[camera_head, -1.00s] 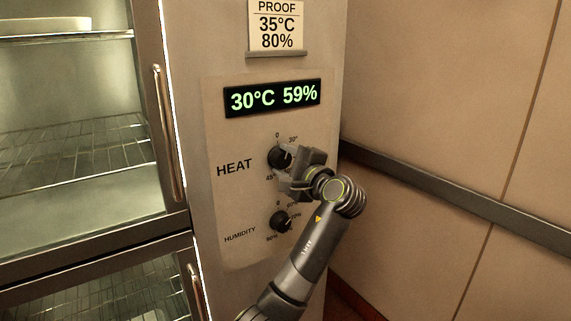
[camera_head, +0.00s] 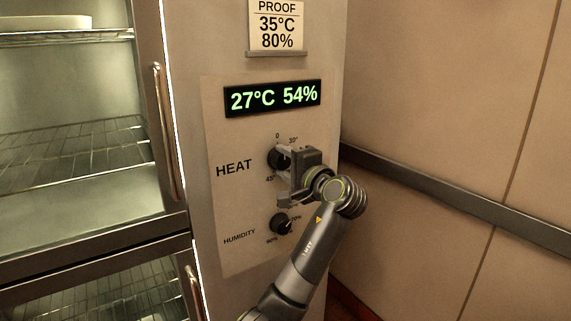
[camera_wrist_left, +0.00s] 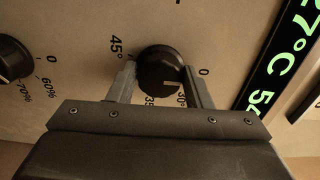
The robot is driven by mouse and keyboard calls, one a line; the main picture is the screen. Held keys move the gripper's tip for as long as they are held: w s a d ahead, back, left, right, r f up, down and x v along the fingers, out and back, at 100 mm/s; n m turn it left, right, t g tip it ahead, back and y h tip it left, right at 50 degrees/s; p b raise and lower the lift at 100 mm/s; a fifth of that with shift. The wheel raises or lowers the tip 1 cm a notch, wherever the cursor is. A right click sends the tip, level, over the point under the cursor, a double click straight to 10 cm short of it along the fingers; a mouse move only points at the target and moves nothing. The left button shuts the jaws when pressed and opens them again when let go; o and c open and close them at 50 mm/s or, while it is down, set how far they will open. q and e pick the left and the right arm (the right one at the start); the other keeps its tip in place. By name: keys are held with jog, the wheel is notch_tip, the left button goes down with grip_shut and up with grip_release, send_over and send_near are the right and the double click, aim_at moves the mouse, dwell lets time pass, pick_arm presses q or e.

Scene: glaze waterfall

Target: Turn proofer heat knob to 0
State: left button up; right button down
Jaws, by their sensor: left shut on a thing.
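The black round heat knob (camera_head: 275,158) is on the proofer's control panel, right of the word HEAT. In the left wrist view the heat knob (camera_wrist_left: 158,66) shows a pale pointer mark on the side near the 30 label. The 0 label (camera_wrist_left: 204,72) lies farther round to the right. My left gripper (camera_head: 284,167) is shut on the heat knob, with one finger on each side of it in the wrist view (camera_wrist_left: 161,78). The gripper hides part of the dial labels. My right gripper is not in view.
The display (camera_head: 273,97) above reads 27°C 54%. The humidity knob (camera_head: 280,224) is just below my gripper. A card (camera_head: 276,25) reads PROOF 35°C 80%. A door handle (camera_head: 168,132) stands to the left. A wall rail (camera_head: 430,182) runs at right.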

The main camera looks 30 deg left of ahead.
pick_arm(q)
jog(key=o, duration=1)
jog(key=shift+b+v, duration=2.75)
jog(key=shift+v, duration=5.95)
jog(key=shift+f, duration=0.1)
